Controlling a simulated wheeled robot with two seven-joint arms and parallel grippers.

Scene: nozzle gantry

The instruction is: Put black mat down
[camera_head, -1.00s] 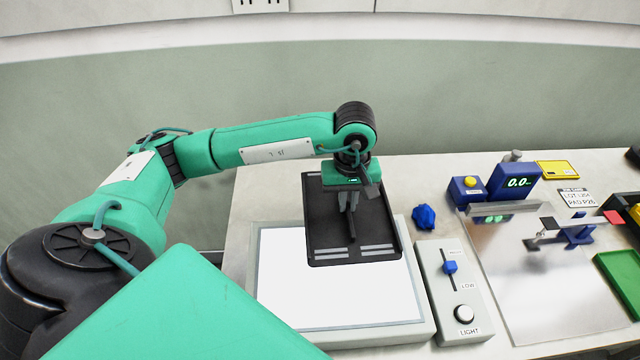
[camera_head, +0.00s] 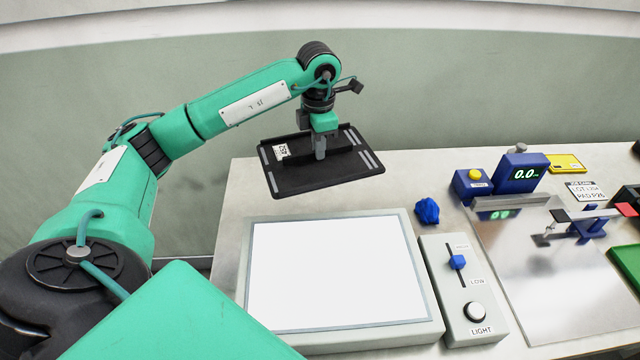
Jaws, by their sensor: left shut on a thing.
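The black mat (camera_head: 300,180) is a flat dark tray-like piece with light grey stripes near its ends and a small white label at its left end. My left gripper (camera_head: 320,152) is shut on its raised middle part and holds it above the back of the table. The mat appears slightly tilted in the picture. The fingertips are partly hidden against the dark mat. My right gripper is not in view.
A white light panel (camera_head: 335,272) lies in front of the mat, with a grey control box (camera_head: 462,290) to its right. A blue lump (camera_head: 427,211) sits near its back right corner. A blue display (camera_head: 517,180) and metal plate (camera_head: 545,270) stand further right.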

